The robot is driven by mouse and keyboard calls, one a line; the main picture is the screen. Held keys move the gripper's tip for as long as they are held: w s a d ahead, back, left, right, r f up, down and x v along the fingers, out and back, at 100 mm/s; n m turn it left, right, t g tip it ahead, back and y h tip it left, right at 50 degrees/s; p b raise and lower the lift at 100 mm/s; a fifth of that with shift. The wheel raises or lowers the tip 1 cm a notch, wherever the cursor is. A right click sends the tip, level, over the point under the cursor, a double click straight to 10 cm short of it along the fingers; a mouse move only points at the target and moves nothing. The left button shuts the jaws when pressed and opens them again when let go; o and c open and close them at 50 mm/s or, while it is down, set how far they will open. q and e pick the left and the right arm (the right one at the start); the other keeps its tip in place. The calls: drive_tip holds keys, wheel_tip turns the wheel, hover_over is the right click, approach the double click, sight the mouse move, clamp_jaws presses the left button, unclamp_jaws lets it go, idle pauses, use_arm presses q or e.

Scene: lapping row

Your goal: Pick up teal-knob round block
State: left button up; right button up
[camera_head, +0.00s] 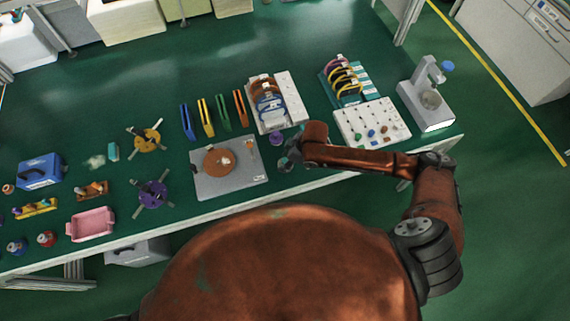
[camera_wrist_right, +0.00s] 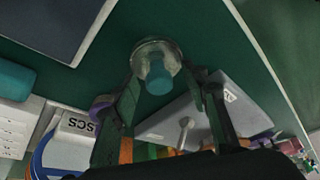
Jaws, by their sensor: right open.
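The teal-knob round block shows in the right wrist view (camera_wrist_right: 157,72) as a pale round disc with a teal knob on top. It lies on the green bench top (camera_head: 170,90). In the head view the block (camera_head: 284,163) is a small spot beside my right gripper (camera_head: 291,158), which partly covers it. My right gripper is open, and in the wrist view its two fingers (camera_wrist_right: 161,92) reach toward the block, one on either side. Whether they touch it I cannot tell. My left gripper is not in view.
A grey plate with a copper disc (camera_head: 198,185) lies left of the block. A small purple piece (camera_head: 276,138) is just behind it. A white board with small knobs (camera_head: 345,132) stands to the right. The bench's front edge is close.

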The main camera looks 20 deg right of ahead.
drive_tip(key=shift+c, duration=0.7)
clamp_jaws()
drive_tip(key=shift+r, duration=0.1)
